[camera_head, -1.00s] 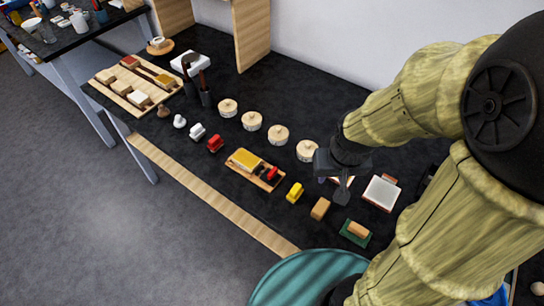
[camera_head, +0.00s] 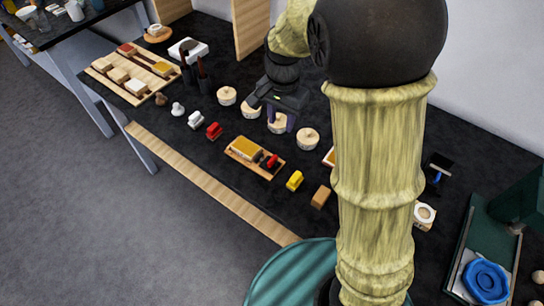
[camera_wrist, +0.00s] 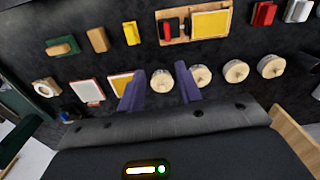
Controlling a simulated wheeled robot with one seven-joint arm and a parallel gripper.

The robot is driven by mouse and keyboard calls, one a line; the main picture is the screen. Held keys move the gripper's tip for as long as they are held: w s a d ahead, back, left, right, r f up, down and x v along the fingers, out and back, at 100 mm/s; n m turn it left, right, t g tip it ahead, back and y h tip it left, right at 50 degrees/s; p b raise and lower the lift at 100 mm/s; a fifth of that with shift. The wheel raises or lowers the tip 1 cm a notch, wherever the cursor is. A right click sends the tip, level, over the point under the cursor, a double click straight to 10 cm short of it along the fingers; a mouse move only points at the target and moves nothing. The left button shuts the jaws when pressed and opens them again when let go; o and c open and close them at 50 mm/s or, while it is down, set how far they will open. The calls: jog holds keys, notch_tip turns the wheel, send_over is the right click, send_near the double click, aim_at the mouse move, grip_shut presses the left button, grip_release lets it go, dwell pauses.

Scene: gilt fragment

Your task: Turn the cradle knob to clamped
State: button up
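A blue, lobed, knob-like piece (camera_head: 485,281) sits on a pale plate by a dark green stand (camera_head: 520,205) at the lower right of the head view. I cannot tell for sure that it is the cradle knob, and no clamped marking is readable. My gripper (camera_head: 279,122) hangs over the row of round wooden pots, far to the left of the blue piece. In the wrist view its two purple fingers (camera_wrist: 160,84) stand apart with nothing gripped. A round wooden pot (camera_wrist: 162,80) shows beyond the gap between them.
Other round pots (camera_head: 307,139) stand near my gripper. A wooden tray with a yellow pad (camera_head: 246,147), a yellow block (camera_head: 295,181) and a tan block (camera_head: 321,196) lie in front. Dark upright tools (camera_head: 203,75) stand at left. My arm hides part of the table.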

aim_at(272, 159)
jog(key=shift+w+a+r+m, duration=0.1)
jog(key=shift+w+a+m, duration=0.15)
jog(key=shift+a, duration=0.3)
jog(key=shift+w+a+r+m, duration=0.1)
jog(key=shift+w+a+m, duration=0.1)
jog(key=shift+a, duration=0.3)
notch_tip(272, 159, down, 17)
jog(key=shift+f, duration=0.2)
grip_shut()
